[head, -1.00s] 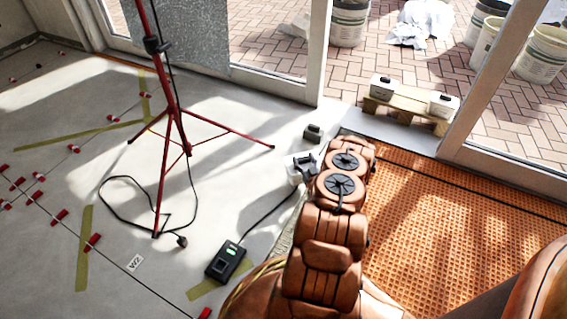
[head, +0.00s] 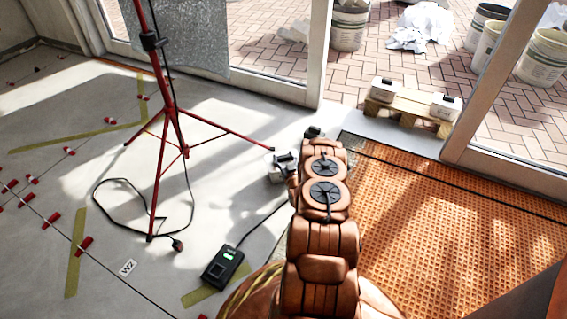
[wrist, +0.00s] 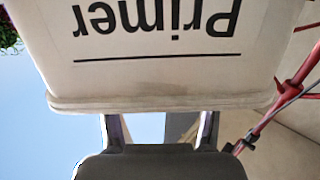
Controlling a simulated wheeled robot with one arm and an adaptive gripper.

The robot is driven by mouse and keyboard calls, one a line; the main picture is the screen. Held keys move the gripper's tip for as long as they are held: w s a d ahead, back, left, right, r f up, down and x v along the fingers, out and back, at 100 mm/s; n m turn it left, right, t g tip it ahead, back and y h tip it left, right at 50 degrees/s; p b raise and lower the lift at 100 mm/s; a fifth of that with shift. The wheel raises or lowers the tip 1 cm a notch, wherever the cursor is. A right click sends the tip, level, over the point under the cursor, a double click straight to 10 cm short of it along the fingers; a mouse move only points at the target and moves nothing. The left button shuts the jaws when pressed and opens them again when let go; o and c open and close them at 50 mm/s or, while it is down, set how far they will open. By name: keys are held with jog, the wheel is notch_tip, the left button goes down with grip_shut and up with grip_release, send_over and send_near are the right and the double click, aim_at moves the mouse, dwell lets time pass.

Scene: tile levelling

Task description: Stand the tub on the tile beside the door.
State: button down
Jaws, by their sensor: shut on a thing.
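A white tub (wrist: 160,85) with black "Primer" lettering fills the top of the wrist view. The lettering is upside down in that picture. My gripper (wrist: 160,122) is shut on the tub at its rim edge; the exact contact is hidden. In the head view a small pale and dark shape (head: 279,168) beside my wrist is at the gripper end, too small to separate gripper from tub. A pale grey slab (head: 400,134) lies in the doorway.
A red tripod (head: 178,125) and its cable stand left of my arm. A black device (head: 224,268) lies on the floor. Orange matting (head: 440,215) covers the right. Two tubs sit on a pallet (head: 405,112) outside.

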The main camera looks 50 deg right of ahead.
jog(key=shift+f, duration=0.45)
jog(key=shift+f, duration=0.1)
jog(key=shift+c, duration=1.3)
grip_release()
